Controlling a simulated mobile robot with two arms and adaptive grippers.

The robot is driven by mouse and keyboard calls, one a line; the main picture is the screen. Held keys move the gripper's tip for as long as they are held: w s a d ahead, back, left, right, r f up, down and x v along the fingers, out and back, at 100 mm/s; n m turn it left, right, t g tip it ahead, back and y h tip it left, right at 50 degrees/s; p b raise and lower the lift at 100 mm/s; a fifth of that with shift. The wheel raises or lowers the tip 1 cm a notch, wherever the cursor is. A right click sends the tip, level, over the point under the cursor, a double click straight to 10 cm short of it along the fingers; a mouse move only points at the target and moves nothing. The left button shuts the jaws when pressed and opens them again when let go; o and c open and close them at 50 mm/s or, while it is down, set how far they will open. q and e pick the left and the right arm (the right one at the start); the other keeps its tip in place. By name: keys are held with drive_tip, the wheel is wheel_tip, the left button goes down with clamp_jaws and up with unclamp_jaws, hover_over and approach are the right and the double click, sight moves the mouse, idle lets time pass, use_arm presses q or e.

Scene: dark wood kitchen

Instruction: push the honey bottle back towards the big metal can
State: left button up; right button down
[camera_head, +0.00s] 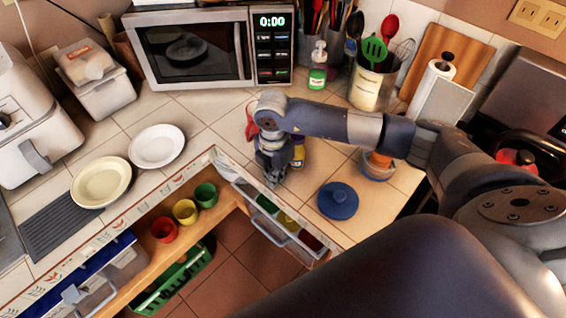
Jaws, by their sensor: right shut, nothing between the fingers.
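My right gripper (274,178) points down over the counter near the inner corner edge, its fingers shut and empty. A small bottle with a yellow label (298,155), probably the honey bottle, stands just right of and behind the gripper. Much of it is hidden by my gripper and forearm, so I cannot tell whether they touch. The big metal can (368,91) stands further back to the right, holding utensils and bearing a pale label. My left gripper is not in view.
A green-labelled pump bottle (318,68) stands left of the can, beside the microwave (190,50). A blue lid (338,200) and a bowl (377,168) lie to the right. A drawer (272,222) is open below the gripper. Some tiles behind the bottle are bare.

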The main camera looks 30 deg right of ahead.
sight(320, 141)
drive_tip(key=shift+w+d+r+p, duration=0.15)
drive_tip(key=shift+w+d+p, duration=0.1)
drive_tip(key=shift+d, duration=0.3)
drive_tip(key=shift+w+d+r+p, duration=0.1)
drive_tip(key=shift+w+d+r, duration=0.1)
drive_tip(key=shift+d, duration=0.35)
drive_tip(key=shift+w+d+f, duration=0.1)
drive_tip(key=shift+d+f, duration=0.05)
drive_tip(key=shift+d, duration=0.25)
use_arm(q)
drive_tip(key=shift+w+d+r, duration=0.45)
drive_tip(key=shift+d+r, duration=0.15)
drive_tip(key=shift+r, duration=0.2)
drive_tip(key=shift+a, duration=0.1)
use_arm(e)
drive_tip(key=w+d+b, duration=0.1)
drive_tip(key=d+b, duration=0.1)
drive_tip(key=d, duration=0.3)
drive_tip(key=w+d+b, duration=0.2)
drive_tip(key=d, duration=0.3)
drive_tip(key=w+d+b, duration=0.2)
drive_tip(key=d, duration=0.2)
drive_tip(key=shift+w+d+f+b, duration=0.15)
drive_tip(key=shift+d+b, duration=0.25)
drive_tip(key=shift+w+d, duration=0.1)
drive_tip(key=shift+d, duration=0.25)
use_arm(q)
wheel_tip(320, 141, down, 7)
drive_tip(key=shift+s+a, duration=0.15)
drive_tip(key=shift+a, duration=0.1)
